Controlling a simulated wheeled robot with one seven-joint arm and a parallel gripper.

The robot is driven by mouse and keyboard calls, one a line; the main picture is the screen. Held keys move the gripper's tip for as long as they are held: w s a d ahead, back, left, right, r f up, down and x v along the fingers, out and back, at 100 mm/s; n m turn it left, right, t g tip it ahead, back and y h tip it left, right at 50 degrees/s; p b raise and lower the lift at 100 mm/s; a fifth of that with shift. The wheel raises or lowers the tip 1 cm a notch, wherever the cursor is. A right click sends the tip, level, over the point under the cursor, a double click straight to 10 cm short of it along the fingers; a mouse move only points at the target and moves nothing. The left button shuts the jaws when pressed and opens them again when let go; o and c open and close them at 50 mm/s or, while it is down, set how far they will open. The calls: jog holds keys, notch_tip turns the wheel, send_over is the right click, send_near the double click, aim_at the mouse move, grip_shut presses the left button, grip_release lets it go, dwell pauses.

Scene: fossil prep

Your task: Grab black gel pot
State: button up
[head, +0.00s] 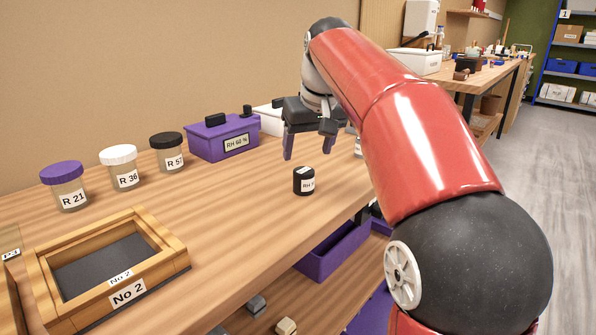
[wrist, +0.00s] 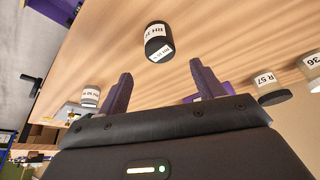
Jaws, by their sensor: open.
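The black gel pot (head: 304,181) is a small black jar with a white label reading "RH 7" and a further part I cannot make out. It stands upright on the wooden bench, near its front edge. It also shows in the wrist view (wrist: 158,41), top centre, ahead of the fingers. My gripper (head: 308,150) is open and empty, with purple fingers pointing down, above the bench and behind the pot in the head view. In the wrist view the two fingers (wrist: 158,82) are spread wide, and the pot lies beyond their tips, apart from them.
Jars labelled R 21 (head: 69,186), R 36 (head: 120,168) and R 57 (head: 168,153) stand along the wall. A wooden tray marked No 2 (head: 168,250) lies front left. The bench around the pot is clear.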

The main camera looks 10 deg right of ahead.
aim_at(305, 171)
jog(key=x, duration=0.2)
jog(key=b+x, duration=0.1)
jog(key=x, duration=0.2)
jog(key=s+x, duration=0.1)
jog(key=x, duration=0.1)
jog(key=shift+w+f, duration=0.1)
jog(key=shift+f, duration=0.4)
jog(key=shift+c, duration=0.4)
jog(key=c, duration=1)
